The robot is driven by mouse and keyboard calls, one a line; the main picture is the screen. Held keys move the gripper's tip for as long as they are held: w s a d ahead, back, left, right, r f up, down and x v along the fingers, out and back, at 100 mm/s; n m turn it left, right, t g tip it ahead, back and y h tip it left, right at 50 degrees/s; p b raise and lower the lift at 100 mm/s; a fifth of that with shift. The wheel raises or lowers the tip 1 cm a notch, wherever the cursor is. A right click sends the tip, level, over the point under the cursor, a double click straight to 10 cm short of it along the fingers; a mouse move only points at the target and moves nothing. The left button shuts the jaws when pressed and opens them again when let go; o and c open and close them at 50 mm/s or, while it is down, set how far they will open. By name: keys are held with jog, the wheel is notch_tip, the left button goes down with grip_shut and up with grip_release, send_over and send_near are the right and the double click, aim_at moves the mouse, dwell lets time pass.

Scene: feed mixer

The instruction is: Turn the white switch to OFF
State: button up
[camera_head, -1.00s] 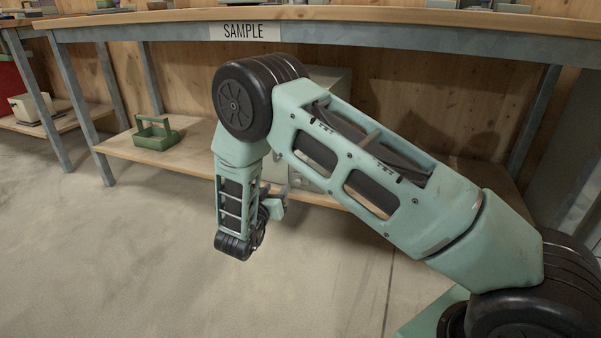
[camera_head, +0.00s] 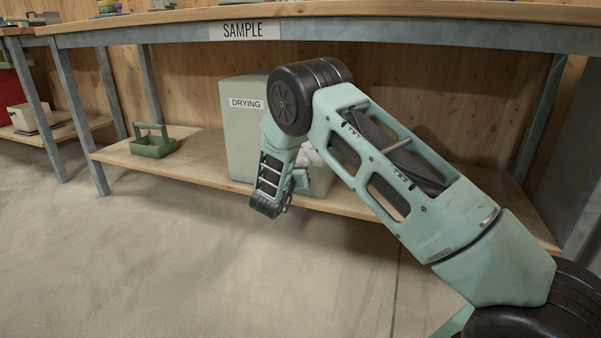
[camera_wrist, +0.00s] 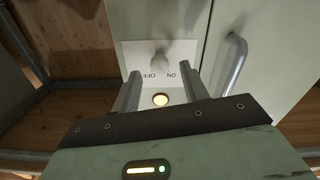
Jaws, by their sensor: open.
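The white switch (camera_wrist: 160,60) sits on a white plate (camera_wrist: 133,52) on a pale cabinet front in the wrist view. The plate's OFF and ON labels appear upside down, OFF on the left and ON on the right. I cannot tell which one the knob points to. My gripper (camera_wrist: 161,77) is open, its two fingers apart and pointing at the plate, with the knob beyond and between the tips. A round lamp (camera_wrist: 160,100) glows below the knob. In the head view my arm hides the switch; the DRYING cabinet (camera_head: 236,145) stands behind it.
The cabinet stands on a low wooden shelf (camera_head: 200,163) under the bench labelled SAMPLE (camera_head: 251,31). A metal door handle (camera_wrist: 235,62) is right of the switch in the wrist view. A green carrier (camera_head: 153,142) stands left on the shelf. The floor in front is clear.

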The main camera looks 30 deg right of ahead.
jog(key=shift+x, duration=0.8)
jog(key=shift+c, duration=0.2)
grip_shut()
jog(key=shift+m, duration=0.4)
jog(key=m+p, duration=0.1)
jog(key=m, duration=0.1)
jog(key=shift+r+m+p, duration=0.1)
jog(key=shift+m+p, duration=0.3)
jog(key=m+p, duration=0.1)
jog(key=m, duration=0.1)
jog(key=shift+m, duration=0.3)
jog(key=m, duration=0.5)
jog(key=shift+s+m+p, duration=0.1)
jog(key=shift+m+p, duration=0.2)
jog(key=shift+p, duration=0.1)
